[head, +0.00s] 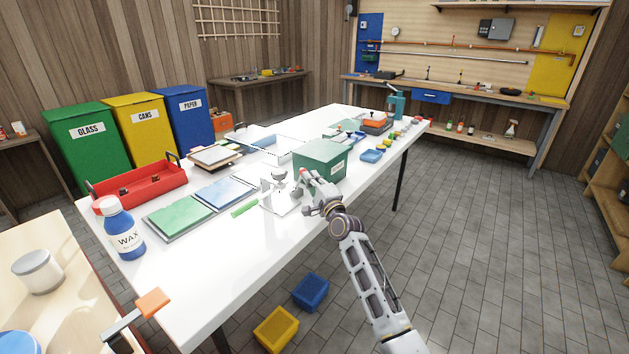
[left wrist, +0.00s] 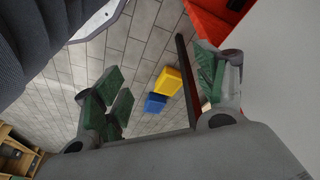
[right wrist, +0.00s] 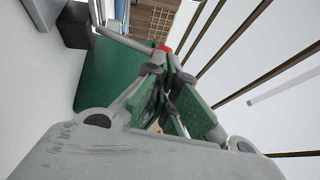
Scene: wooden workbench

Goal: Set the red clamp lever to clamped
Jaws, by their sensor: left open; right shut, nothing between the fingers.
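The toggle clamp (head: 274,184), grey metal on a pale plate, stands at the white table's front edge in the head view. The red end of its lever (head: 304,171) shows just beside my right gripper (head: 314,195). In the right wrist view, a grey bar with a red end (right wrist: 163,48) lies just beyond the fingertips of my right gripper (right wrist: 172,82), which is shut and empty. I cannot tell whether they touch or how the lever is set. My left gripper (left wrist: 160,90) is open and empty in the left wrist view, and outside the head view.
A green box (head: 320,160) stands close behind my right gripper. A green marker (head: 244,210) and two flat panels lie left of the clamp. A wax bottle (head: 122,232) and red tray (head: 140,187) are further left. Yellow (head: 276,329) and blue (head: 310,291) bins sit on the floor.

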